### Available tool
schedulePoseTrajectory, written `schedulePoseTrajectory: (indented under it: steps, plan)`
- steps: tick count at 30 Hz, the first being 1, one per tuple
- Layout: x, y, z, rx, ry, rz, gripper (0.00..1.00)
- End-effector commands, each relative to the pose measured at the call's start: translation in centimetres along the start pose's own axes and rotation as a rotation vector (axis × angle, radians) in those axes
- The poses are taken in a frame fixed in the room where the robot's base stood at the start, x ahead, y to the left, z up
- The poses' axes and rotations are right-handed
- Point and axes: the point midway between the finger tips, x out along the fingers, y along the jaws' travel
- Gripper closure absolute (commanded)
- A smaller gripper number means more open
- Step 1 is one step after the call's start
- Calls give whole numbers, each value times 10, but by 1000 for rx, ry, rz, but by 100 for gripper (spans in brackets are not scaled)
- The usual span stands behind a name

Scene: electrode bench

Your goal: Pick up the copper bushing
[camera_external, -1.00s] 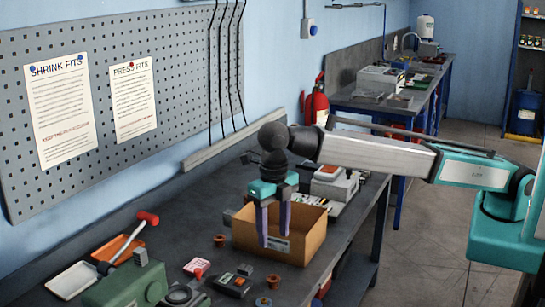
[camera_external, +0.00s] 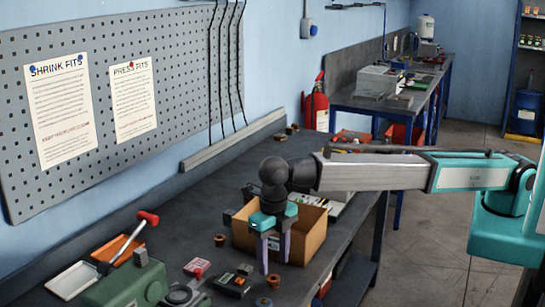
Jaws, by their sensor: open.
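Several small copper-brown pieces could be the copper bushing, and I cannot tell which it is. One small brown piece (camera_external: 220,240) stands on the bench left of the cardboard box. Another brown ring-like piece (camera_external: 273,281) lies just below my gripper in the picture. A third round piece (camera_external: 264,302) with a bluish middle lies nearer the front. My gripper (camera_external: 275,260) points down at the front side of the box, fingers apart and empty. Its fingertips appear above the bench; their exact height is unclear.
The open cardboard box (camera_external: 313,240) stands behind my gripper. A dark device (camera_external: 232,284), a red-and-white item (camera_external: 197,267), a green machine (camera_external: 125,288), a red-headed hammer (camera_external: 147,218) and two trays (camera_external: 72,281) crowd the left front. More small pieces (camera_external: 291,129) lie at the back.

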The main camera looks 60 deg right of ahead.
Motion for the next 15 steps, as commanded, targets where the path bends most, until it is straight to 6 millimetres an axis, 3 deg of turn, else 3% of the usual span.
schedulePoseTrajectory:
  steps: [15]
  plan:
    - [7,0,0,0,1,-1,51]
